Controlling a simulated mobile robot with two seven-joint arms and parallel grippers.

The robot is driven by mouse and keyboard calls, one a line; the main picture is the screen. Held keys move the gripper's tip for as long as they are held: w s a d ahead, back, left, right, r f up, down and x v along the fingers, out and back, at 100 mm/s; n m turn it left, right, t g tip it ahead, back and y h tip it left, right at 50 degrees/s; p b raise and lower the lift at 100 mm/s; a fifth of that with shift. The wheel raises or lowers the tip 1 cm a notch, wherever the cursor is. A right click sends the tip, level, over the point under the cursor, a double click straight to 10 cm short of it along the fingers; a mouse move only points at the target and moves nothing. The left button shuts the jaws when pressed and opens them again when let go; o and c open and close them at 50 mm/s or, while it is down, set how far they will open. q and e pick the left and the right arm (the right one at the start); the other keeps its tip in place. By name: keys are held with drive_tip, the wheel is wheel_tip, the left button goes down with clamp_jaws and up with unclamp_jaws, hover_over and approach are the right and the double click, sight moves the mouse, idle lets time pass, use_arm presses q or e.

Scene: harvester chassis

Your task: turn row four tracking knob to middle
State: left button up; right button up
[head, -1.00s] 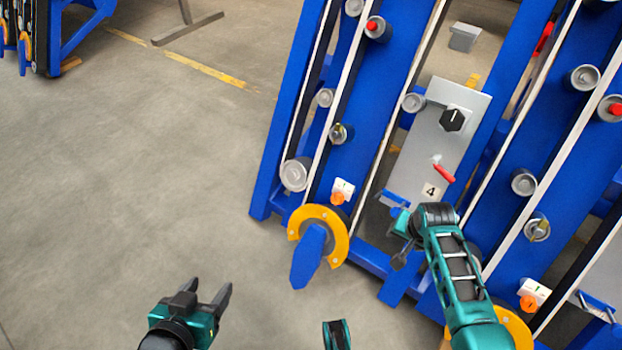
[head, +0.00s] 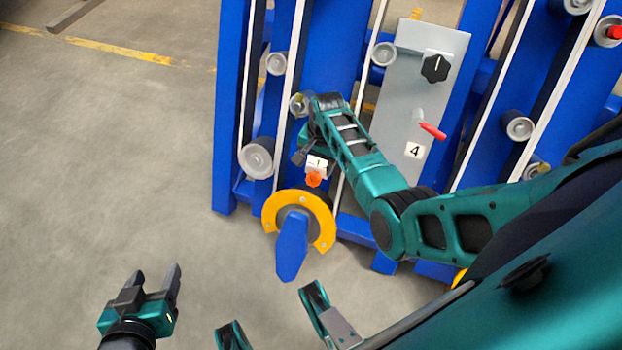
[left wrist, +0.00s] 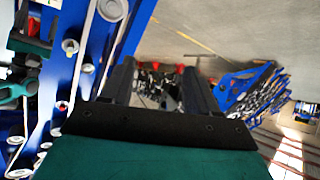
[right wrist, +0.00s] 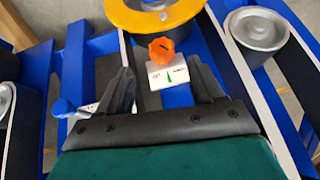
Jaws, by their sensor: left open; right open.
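An orange knob (head: 314,179) sits below a small white scale plate (head: 317,165) on a blue upright, just left of the grey panel marked 4 (head: 414,150). In the right wrist view the orange knob (right wrist: 161,48) and its white plate (right wrist: 170,74) with a green mark lie ahead of my right gripper (right wrist: 160,70). That gripper is open and empty, its fingers either side of the plate in the picture, the knob beyond the tips. In the head view my right gripper (head: 302,150) is partly hidden by its arm. My left gripper (head: 156,273) is open and empty over the floor.
The panel holds a black knob (head: 435,67) and a red lever (head: 432,131). A yellow ring with a blue pointed guard (head: 292,245) juts out below the orange knob. Rollers (head: 256,158) stick out nearby. The floor at left (head: 100,150) is clear.

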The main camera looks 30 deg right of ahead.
sight(313, 179)
drive_tip(key=f+b, duration=0.1)
drive_tip(key=f, duration=0.1)
drive_tip(key=f+b, duration=0.1)
drive_tip(key=f, duration=0.1)
drive_tip(key=f+b, duration=0.1)
drive_tip(key=f, duration=0.2)
drive_tip(key=shift+w+a+b, duration=0.2)
drive_tip(key=shift+w+b, duration=0.1)
use_arm(q)
drive_tip(key=shift+w+d+f+h+b, duration=0.15)
drive_tip(key=shift+w+d+f+b, duration=0.2)
drive_tip(key=shift+f, duration=0.4)
drive_tip(key=shift+w+d+f+h, duration=0.15)
drive_tip(key=shift+d+f, duration=0.25)
drive_tip(key=shift+f, duration=0.3)
use_arm(e)
drive_tip(key=shift+w+f, duration=0.1)
drive_tip(key=shift+f, duration=0.55)
drive_tip(key=c, duration=1.1)
use_arm(q)
drive_tip(key=shift+s+a, duration=0.1)
drive_tip(key=shift+a, duration=0.1)
use_arm(e)
drive_tip(key=shift+o, duration=0.2)
use_arm(q)
drive_tip(key=shift+r, duration=0.1)
